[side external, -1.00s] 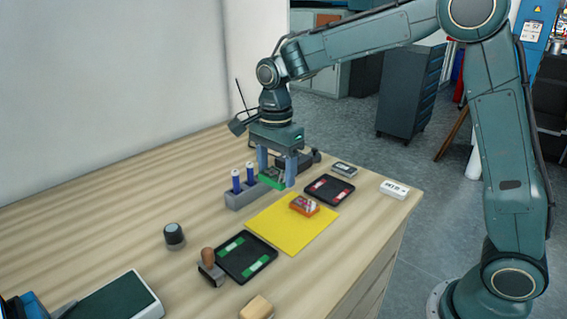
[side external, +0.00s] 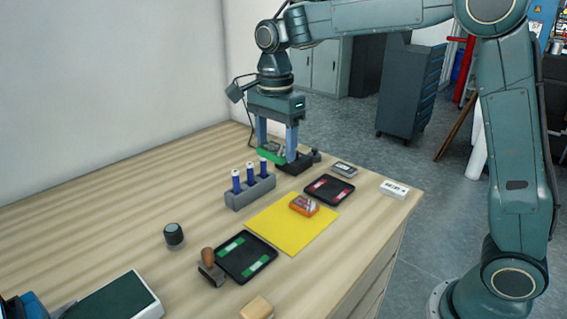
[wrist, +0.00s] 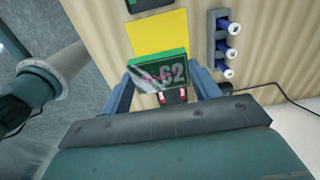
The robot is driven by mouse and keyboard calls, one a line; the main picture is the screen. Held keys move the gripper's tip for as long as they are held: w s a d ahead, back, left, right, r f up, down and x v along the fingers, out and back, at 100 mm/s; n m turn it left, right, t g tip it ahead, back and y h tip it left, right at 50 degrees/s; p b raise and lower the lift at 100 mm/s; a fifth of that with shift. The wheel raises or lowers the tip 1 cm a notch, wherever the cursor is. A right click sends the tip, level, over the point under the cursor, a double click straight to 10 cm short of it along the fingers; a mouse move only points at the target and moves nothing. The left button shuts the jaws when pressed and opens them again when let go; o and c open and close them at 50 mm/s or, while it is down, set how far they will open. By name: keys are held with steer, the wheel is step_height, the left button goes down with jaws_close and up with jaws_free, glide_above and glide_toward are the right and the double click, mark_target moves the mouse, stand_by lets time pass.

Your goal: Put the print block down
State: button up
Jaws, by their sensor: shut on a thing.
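My gripper (side external: 277,152) is shut on a green print block (side external: 268,157), holding it above the far end of the table, behind the marker rack. In the wrist view, the block (wrist: 158,70) sits between the fingers with a pale "62" on its face, partly blurred by glare. The block is clear of the yellow sheet (side external: 280,232). An orange block (side external: 304,205) lies on that sheet.
A grey rack (side external: 250,193) holds blue markers. A black tray (side external: 245,257) with green pieces and another with red pieces (side external: 329,189) flank the sheet. A stamp (side external: 210,267) and a dark knob (side external: 174,235) stand to the left. A dark device (side external: 294,167) is below the gripper.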

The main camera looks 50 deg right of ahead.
steer(key=w+d+m, duration=0.1)
steer(key=d+m, duration=0.7)
steer(key=d, duration=0.1)
steer(key=m, duration=1)
glide_above(330, 190)
steer(key=shift+r, duration=0.2)
step_height(330, 190, down, 16)
steer(key=shift+r, duration=0.15)
steer(key=shift+f, duration=2.15)
steer(key=shift+f, duration=0.1)
